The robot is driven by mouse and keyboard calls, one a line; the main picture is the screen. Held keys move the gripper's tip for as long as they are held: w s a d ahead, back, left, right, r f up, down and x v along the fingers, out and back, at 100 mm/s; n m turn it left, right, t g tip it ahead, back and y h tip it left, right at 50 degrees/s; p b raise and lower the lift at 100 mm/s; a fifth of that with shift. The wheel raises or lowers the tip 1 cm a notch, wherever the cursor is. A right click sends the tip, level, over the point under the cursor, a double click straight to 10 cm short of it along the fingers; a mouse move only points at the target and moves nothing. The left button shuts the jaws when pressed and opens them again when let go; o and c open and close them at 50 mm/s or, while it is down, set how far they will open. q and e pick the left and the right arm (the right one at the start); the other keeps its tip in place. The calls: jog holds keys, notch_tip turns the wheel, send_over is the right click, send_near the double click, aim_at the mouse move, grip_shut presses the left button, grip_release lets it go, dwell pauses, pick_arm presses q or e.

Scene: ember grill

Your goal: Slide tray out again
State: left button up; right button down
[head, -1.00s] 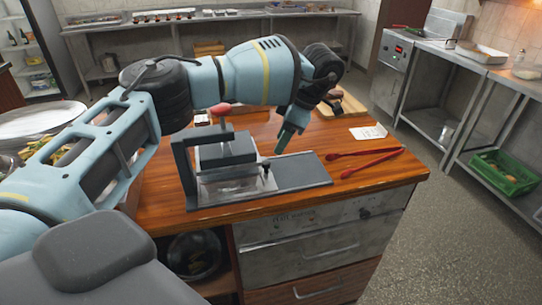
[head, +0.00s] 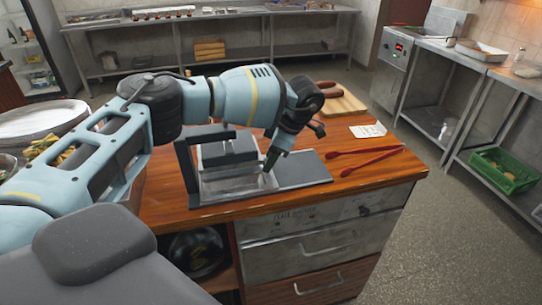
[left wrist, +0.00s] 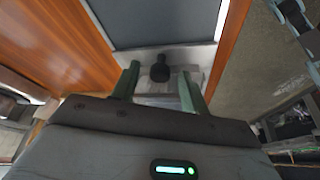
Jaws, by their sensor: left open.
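The metal tray (head: 238,184) sits in the press frame (head: 187,172), under the dark press block (head: 228,151), on the wooden counter. A bare dark grey plate (head: 303,170) extends to the right of the tray. My left gripper (head: 268,166) is at the tray's right end, pointing down. In the left wrist view, its two green fingers are open on either side of the black tray knob (left wrist: 160,70). I cannot tell whether they touch it. The knob is hidden behind the fingers in the head view. My right gripper is not in view.
Red tongs (head: 365,158) lie right of the plate, with a white card (head: 368,131) behind them. A wooden board (head: 345,103) with dark food lies at the back. The counter's front right corner is clear.

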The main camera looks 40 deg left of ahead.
pick_arm(q)
grip_shut()
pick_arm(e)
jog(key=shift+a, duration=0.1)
pick_arm(q)
jog(key=shift+w, duration=0.1)
